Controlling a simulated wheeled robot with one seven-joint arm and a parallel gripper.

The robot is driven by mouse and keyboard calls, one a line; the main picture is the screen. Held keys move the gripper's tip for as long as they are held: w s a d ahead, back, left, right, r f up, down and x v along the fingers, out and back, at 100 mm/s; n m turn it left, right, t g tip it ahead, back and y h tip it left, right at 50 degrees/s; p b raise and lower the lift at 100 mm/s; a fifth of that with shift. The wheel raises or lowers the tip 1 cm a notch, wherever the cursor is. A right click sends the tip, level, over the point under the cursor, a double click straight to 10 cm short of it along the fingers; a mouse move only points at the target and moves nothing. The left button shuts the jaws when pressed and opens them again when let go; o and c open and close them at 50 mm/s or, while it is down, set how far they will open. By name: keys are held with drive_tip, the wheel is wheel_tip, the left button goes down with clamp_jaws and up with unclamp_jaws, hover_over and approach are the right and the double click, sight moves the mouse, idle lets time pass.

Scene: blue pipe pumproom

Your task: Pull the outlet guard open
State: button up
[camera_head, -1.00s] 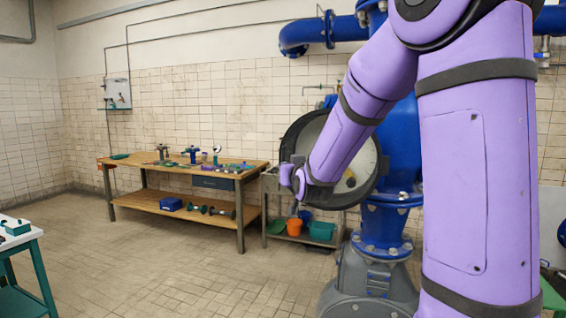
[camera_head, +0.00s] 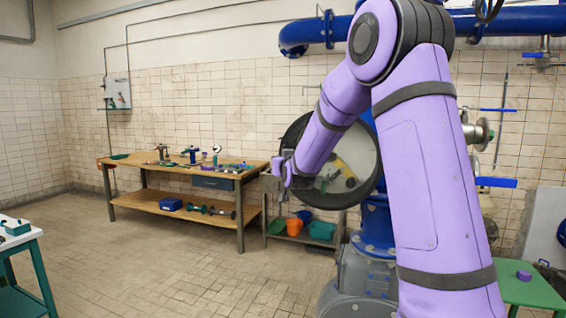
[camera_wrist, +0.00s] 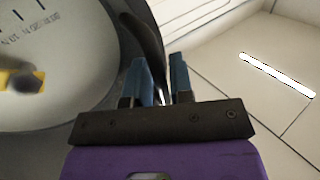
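The outlet guard (camera_head: 291,133) is a large round dark-rimmed cover in front of the blue pipework in the head view. Its pale face with yellow and dark parts shows inside the rim. My gripper (camera_head: 279,165) is at the guard's left edge. In the wrist view the guard's pale face (camera_wrist: 60,60) fills the left side. A dark curved piece (camera_wrist: 146,35) at its edge runs down between the two blue fingers of my gripper (camera_wrist: 161,72), which look closed around it. The contact itself is partly hidden. My forearm hides part of the guard.
A wooden workbench (camera_head: 170,168) with tools stands at the back left. A low trolley (camera_head: 340,238) with orange and teal containers stands behind the guard. A green table (camera_head: 525,292) is at the right. The floor at left centre is clear.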

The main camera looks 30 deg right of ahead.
drive_tip(key=shift+c, duration=0.2)
clamp_jaws()
